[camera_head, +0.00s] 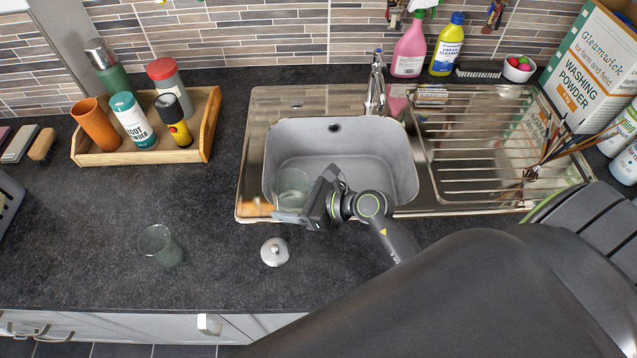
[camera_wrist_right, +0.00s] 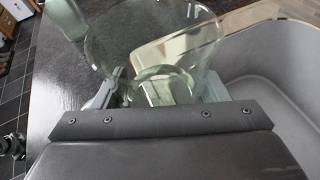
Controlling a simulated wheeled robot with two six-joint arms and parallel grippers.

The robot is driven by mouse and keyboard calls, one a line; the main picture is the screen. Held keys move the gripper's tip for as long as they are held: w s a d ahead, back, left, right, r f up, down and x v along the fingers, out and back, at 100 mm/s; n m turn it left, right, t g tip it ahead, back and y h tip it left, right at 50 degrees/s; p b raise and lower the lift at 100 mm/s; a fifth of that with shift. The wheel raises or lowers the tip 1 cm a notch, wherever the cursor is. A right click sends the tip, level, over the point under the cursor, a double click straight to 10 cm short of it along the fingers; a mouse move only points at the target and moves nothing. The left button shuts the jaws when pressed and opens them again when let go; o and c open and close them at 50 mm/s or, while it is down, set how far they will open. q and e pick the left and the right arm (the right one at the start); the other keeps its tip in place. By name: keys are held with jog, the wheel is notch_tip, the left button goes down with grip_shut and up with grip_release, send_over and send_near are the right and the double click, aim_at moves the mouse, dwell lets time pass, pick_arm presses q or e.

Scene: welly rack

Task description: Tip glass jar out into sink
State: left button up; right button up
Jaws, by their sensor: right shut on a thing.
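A clear glass jar (camera_head: 293,186) is at the left side of the grey sink basin (camera_head: 345,135), over its near left part. My right gripper (camera_head: 297,214) is shut on the jar from the near side. In the right wrist view the jar (camera_wrist_right: 150,45) is between the fingers (camera_wrist_right: 155,95), and a pale cream shape shows in or through the glass. I cannot tell whether it is inside. The jar's exact tilt is unclear. A round silver lid with a knob (camera_head: 274,252) lies on the counter in front of the sink. My left gripper is not in view.
A second clear glass (camera_head: 161,245) stands on the dark counter (camera_head: 90,225) at left. A wooden tray (camera_head: 140,157) holds several bottles and cups. The tap (camera_head: 376,85) rises behind the basin. A wire rack (camera_head: 480,130) covers the right drainer, beside a washing powder box (camera_head: 590,65).

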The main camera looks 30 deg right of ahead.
aim_at(297, 182)
jog(key=shift+w+d+r+m+g+y+p, duration=0.2)
jog(key=shift+d+r+m+y+p, duration=0.2)
jog(key=shift+m, duration=0.2)
jog(key=shift+w+d+r+m+g+y+p, duration=0.15)
jog(key=shift+w+d+r+m+y, duration=0.1)
jog(key=shift+r+m+y, duration=0.25)
jog(key=shift+d+f+m+b, duration=0.15)
jog(key=shift+f+m+b, duration=0.15)
jog(key=shift+f+b, duration=0.1)
jog(key=shift+w+d+f+m+y+b, duration=0.3)
jog(key=shift+w+d+m+y+b, duration=0.25)
jog(key=shift+m, duration=0.35)
jog(key=shift+d+r+m+g+y+p, duration=0.15)
jog(key=shift+r+m+g+y+p, duration=0.1)
jog(key=shift+r+m+y+p, duration=0.35)
jog(key=shift+s+f+m+y+b, duration=0.15)
jog(key=shift+m+y+b, duration=0.1)
jog(key=shift+m+b, duration=0.35)
jog(key=shift+f+m, duration=0.15)
jog(key=shift+m, duration=0.55)
jog(key=shift+m+y, duration=0.3)
jog(key=shift+y, duration=0.1)
jog(key=shift+r+m+t+y+p, duration=0.3)
jog(key=shift+r+m+t, duration=0.15)
jog(key=shift+m, duration=0.25)
jog(key=shift+w+d, duration=0.2)
jog(key=shift+w, duration=0.05)
